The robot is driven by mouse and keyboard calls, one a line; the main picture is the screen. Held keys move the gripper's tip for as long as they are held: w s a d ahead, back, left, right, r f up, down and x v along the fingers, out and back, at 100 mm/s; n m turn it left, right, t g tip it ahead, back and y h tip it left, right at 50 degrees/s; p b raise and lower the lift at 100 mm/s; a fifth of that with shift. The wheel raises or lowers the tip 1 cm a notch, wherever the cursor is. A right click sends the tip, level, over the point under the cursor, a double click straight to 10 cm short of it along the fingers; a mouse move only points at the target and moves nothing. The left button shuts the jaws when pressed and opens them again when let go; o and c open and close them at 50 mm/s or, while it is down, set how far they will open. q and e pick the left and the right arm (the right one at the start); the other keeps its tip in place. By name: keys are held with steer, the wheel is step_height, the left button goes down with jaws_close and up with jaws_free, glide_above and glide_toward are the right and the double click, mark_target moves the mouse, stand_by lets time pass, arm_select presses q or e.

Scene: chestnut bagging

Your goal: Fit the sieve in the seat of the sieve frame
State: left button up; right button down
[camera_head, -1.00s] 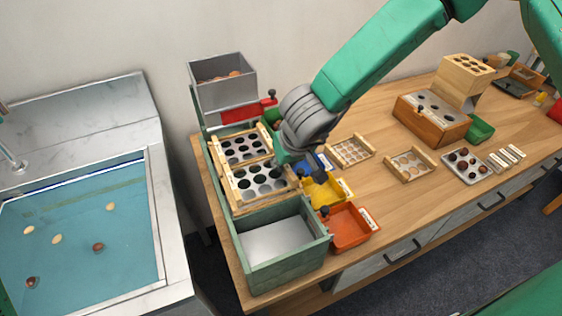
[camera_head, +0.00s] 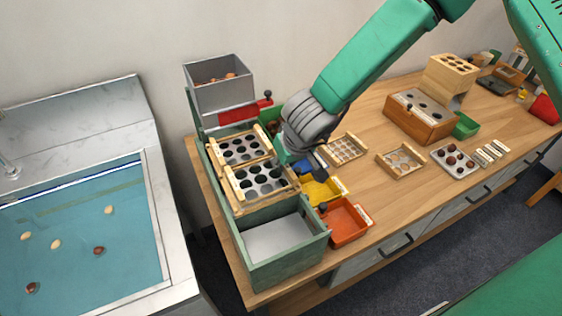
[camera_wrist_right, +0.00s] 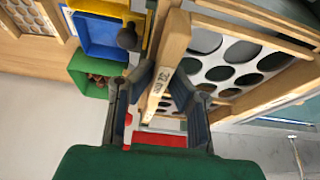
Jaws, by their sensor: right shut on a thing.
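The sieve (camera_head: 262,181) is a grey plate with large round holes between two pale wooden bars, and it lies over the near part of the green sieve frame (camera_head: 217,185). My right gripper (camera_head: 287,158) is at its right side. In the right wrist view, my right gripper (camera_wrist_right: 158,100) is shut on the sieve's marked wooden bar (camera_wrist_right: 171,62), with a finger on each side. The seat under the sieve is hidden, so I cannot tell whether the sieve is fully down. A second holed sieve (camera_head: 238,147) lies just behind it. My left gripper is not in view.
A grey hopper (camera_head: 221,95) stands at the frame's back, and an open green bin (camera_head: 284,262) at its front. Yellow (camera_head: 322,191) and orange (camera_head: 345,222) trays sit close on the right. Two more sieves (camera_head: 344,149) (camera_head: 401,161) lie on the table. A water basin (camera_head: 80,235) is at left.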

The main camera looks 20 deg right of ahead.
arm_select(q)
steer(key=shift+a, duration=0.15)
arm_select(e)
steer(key=shift+d+f, duration=0.15)
steer(key=shift+d, duration=0.45)
steer(key=c, duration=1.6)
jaws_free()
steer(key=shift+o, duration=0.7)
steer(key=shift+d, duration=0.15)
steer(key=shift+d+f, duration=0.1)
steer(key=shift+d, duration=0.2)
steer(key=shift+a, duration=0.6)
steer(key=shift+o, duration=1.2)
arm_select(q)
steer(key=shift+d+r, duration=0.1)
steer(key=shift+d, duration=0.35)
arm_select(e)
steer(key=shift+d, duration=0.2)
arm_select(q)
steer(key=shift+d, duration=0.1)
